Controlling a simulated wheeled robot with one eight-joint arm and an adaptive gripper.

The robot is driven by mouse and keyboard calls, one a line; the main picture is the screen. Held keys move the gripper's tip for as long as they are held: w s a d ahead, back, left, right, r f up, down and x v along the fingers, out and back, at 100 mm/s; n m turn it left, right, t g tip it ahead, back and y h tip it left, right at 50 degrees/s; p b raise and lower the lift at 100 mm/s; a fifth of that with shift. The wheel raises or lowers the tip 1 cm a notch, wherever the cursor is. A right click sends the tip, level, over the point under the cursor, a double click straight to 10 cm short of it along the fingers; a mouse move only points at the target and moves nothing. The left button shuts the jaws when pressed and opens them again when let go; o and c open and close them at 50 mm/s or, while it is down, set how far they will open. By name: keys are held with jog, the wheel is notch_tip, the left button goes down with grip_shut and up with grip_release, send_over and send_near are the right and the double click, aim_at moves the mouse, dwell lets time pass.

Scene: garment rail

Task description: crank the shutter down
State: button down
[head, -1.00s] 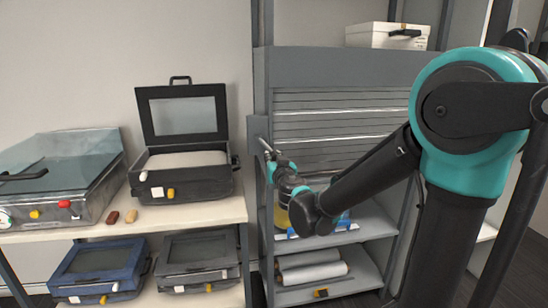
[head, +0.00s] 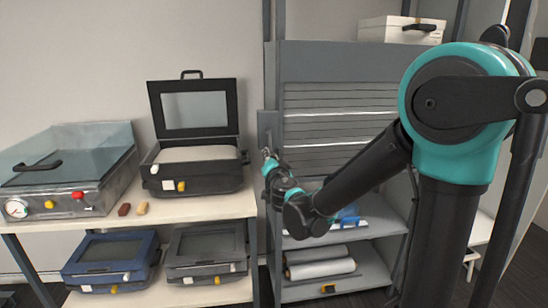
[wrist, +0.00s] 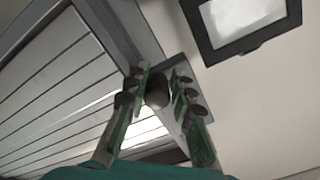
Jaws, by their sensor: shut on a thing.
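The grey slatted shutter (head: 335,110) hangs in the front of the tall metal cabinet, its lower part partly behind my arm. Lower shelves below it are uncovered. The crank's mounting plate (head: 268,126) is on the cabinet's left post. My gripper (head: 268,156) is just below that plate. In the wrist view my gripper (wrist: 158,92) is shut on the dark round crank knob (wrist: 157,94), with a finger on each side. The crank arm is mostly hidden behind the knob and fingers. The shutter slats (wrist: 45,85) fill the left of that view.
A bench (head: 220,207) at the left carries an open black case (head: 195,180) and a glass-lidded machine (head: 60,200). A blue case (head: 110,255) and a grey case (head: 205,250) sit below. A white box (head: 400,30) is on the cabinet top.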

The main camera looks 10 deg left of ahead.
jog(key=shift+m, duration=0.3)
jog(key=c, duration=1.3)
grip_release()
jog(key=shift+a, duration=0.1)
jog(key=shift+c, duration=0.2)
jog(key=shift+s, duration=0.1)
jog(key=v, duration=1.2)
